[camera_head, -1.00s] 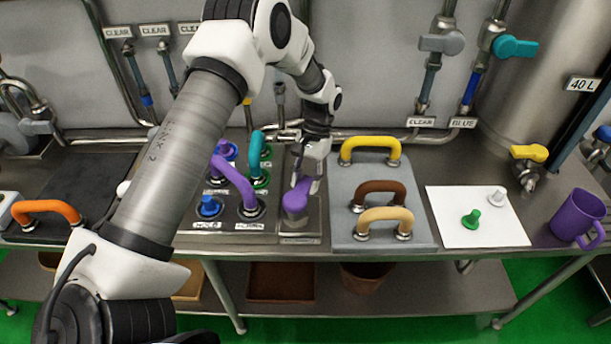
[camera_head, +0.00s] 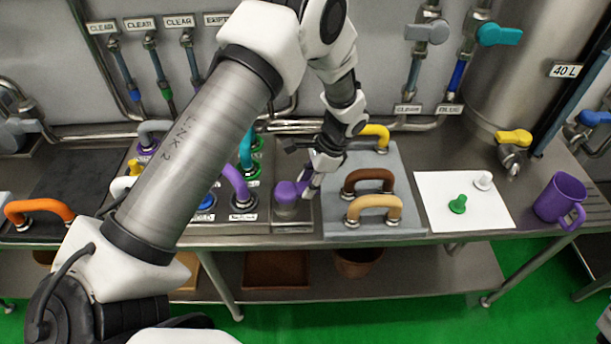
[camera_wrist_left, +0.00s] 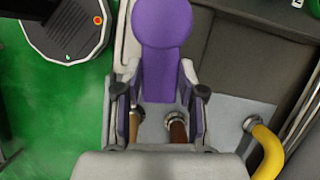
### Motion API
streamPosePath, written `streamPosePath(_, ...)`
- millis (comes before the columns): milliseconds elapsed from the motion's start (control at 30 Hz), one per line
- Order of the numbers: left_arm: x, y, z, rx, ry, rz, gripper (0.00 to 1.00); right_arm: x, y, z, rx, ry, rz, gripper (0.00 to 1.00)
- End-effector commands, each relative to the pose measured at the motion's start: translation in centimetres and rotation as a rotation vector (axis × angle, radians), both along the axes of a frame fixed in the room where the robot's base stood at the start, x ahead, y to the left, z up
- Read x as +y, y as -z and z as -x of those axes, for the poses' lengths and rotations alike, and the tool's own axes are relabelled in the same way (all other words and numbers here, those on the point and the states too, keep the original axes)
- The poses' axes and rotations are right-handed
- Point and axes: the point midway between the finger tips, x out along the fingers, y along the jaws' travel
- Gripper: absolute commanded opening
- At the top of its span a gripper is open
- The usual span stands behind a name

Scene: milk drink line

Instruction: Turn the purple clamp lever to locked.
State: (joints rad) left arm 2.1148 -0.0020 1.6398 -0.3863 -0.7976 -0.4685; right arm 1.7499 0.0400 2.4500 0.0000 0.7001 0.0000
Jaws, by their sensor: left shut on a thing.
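The purple clamp lever (camera_head: 285,191) sits on a metal plate (camera_head: 290,228) on the counter, left of the grey handle board. Its arm points right in the head view. My left gripper (camera_head: 311,187) is shut on the lever's arm from the right side. In the left wrist view the lever's round purple head (camera_wrist_left: 162,22) shows at the top, and its arm runs down between the two fingers of my left gripper (camera_wrist_left: 160,95). The plate's label is too small to read.
A purple arched handle (camera_head: 237,182) stands close left of the lever. The grey board (camera_head: 398,165) with yellow, brown and tan handles is close on the right. Farther right are a white mat (camera_head: 440,215) with two small pegs and a purple mug (camera_head: 558,199).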

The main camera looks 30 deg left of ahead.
Motion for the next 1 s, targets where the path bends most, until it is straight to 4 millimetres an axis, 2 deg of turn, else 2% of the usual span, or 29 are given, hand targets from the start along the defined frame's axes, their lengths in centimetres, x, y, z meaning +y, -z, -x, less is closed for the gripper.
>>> streamPosePath(333, -0.69, 0.26, 0.83, 0.002, 0.154, 0.002, 0.0, 0.0, -0.4, 0.0, 0.0, 0.0, 0.0, 0.4)
streamPosePath(867, -0.78, 0.41, 1.06, 0.006, 0.185, 0.002, 0.0, 0.0, -0.42, 0.0, 0.0, 0.0, 0.0, 0.4)
streamPosePath(900, -0.77, 0.42, 1.06, 0.006, 0.185, 0.002, 0.46, 0.0, -0.42, 0.0, 0.0, 0.0, 0.0, 0.4)
streamPosePath(967, -0.76, 0.39, 1.06, 0.006, 0.185, 0.002, 0.65, 0.0, -0.42, 0.0, 0.0, 0.0, 0.0, 0.4)
streamPosePath(1000, -0.75, 0.35, 1.03, 0.005, 0.184, 0.002, 0.65, 0.0, -0.42, 0.0, 0.0, 0.0, 0.0, 0.4)
